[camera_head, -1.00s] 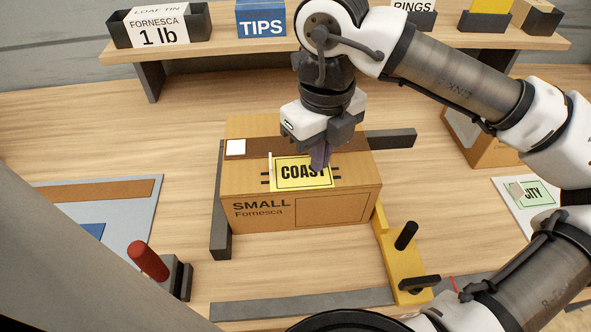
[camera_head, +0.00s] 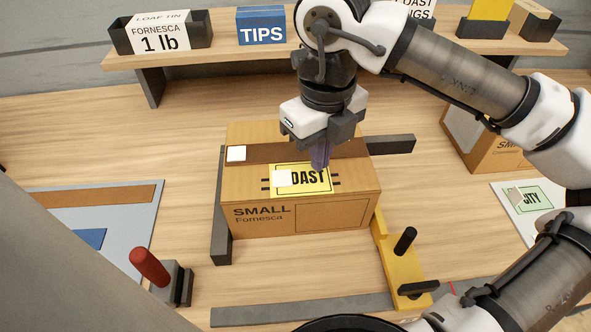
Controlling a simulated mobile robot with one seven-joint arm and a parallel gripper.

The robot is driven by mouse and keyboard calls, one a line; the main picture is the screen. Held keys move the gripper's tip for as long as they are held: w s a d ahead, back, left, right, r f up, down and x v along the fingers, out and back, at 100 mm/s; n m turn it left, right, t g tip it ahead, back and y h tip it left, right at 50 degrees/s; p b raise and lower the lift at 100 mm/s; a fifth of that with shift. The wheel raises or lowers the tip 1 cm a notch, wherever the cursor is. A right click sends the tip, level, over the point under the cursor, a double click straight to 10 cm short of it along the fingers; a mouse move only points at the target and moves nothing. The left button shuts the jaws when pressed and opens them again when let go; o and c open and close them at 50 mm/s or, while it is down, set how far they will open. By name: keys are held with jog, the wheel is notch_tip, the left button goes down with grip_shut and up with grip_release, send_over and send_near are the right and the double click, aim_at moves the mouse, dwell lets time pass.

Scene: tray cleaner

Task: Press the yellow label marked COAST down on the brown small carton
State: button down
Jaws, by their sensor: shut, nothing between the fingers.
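The brown small carton (camera_head: 262,218) sits on the table, with SMALL and Fornesca printed on its front. The yellow COAST label (camera_head: 308,186) lies on its top, across the front part, between black guide marks. A white flap or patch (camera_head: 283,178) covers the label's left part and hides the C; I cannot tell if it is the label's own back. My gripper (camera_head: 320,160) points down, shut and empty, its fingertips at the label's back edge, right of its middle. Contact with the label cannot be made out.
Dark rails (camera_head: 221,220) flank the carton, and a yellow clamp with black handles (camera_head: 403,262) stands at its right front. A red-handled device (camera_head: 150,265) is at left front. Another carton (camera_head: 490,140) and a green CITY label (camera_head: 535,199) lie right. A shelf (camera_head: 190,55) runs behind.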

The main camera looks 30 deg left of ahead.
aim_at(318, 177)
notch_tip(318, 177, up, 6)
jog(key=p, duration=0.2)
jog(key=shift+f+p, duration=0.2)
jog(key=shift+p, duration=0.2)
